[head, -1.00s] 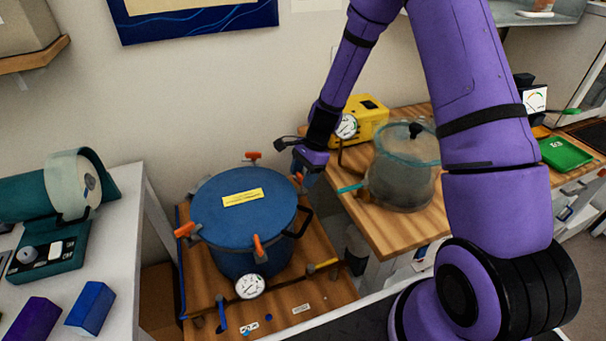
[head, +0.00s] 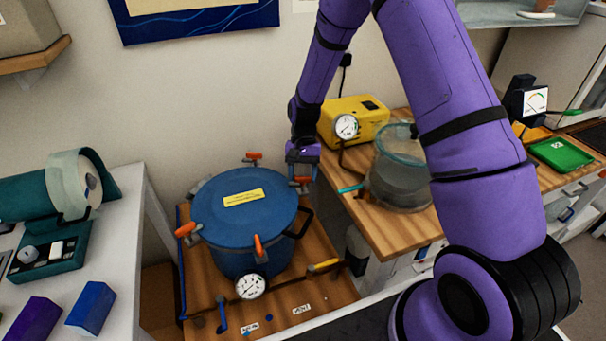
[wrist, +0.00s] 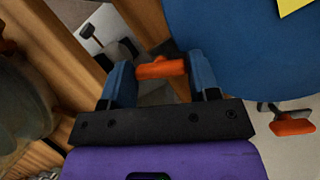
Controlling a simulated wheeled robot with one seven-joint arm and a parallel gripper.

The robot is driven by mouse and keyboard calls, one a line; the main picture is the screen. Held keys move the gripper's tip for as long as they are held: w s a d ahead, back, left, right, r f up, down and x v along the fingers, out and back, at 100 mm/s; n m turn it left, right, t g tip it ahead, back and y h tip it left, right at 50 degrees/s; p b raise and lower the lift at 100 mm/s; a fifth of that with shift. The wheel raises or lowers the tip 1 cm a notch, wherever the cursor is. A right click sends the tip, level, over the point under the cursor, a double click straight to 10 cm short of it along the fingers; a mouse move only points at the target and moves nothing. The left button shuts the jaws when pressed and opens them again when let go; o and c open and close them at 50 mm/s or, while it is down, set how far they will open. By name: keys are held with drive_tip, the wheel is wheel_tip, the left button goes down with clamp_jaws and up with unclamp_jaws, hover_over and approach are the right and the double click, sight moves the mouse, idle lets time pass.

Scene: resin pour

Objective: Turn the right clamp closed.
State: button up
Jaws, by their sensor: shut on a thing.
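The blue pot (head: 222,205) has a flat blue lid with a yellow label and orange-handled clamps around its rim. The right clamp (head: 301,181) is at the lid's right edge, mostly covered by my gripper (head: 303,172). In the wrist view, the right clamp's orange handle (wrist: 160,69) lies crosswise between the two blue fingers of my gripper (wrist: 161,80). The fingers are shut on it, beside the blue lid (wrist: 235,45). How far the clamp is turned cannot be told.
Other clamps sit at the back (head: 253,157), left (head: 186,229) and front (head: 258,245) of the lid. A clear chamber (head: 400,175) and a yellow pump (head: 352,122) stand on the wooden bench to the right. A gauge (head: 250,286) is in front of the pot.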

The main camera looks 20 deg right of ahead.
drive_tip(key=shift+n+h, duration=0.9)
drive_tip(key=shift+n, duration=1.4)
drive_tip(key=o, duration=0.9)
drive_tip(key=v, duration=1)
drive_tip(key=shift+w+a+r, duration=0.1)
drive_tip(key=shift+w+r, duration=0.2)
drive_tip(key=shift+r, duration=0.05)
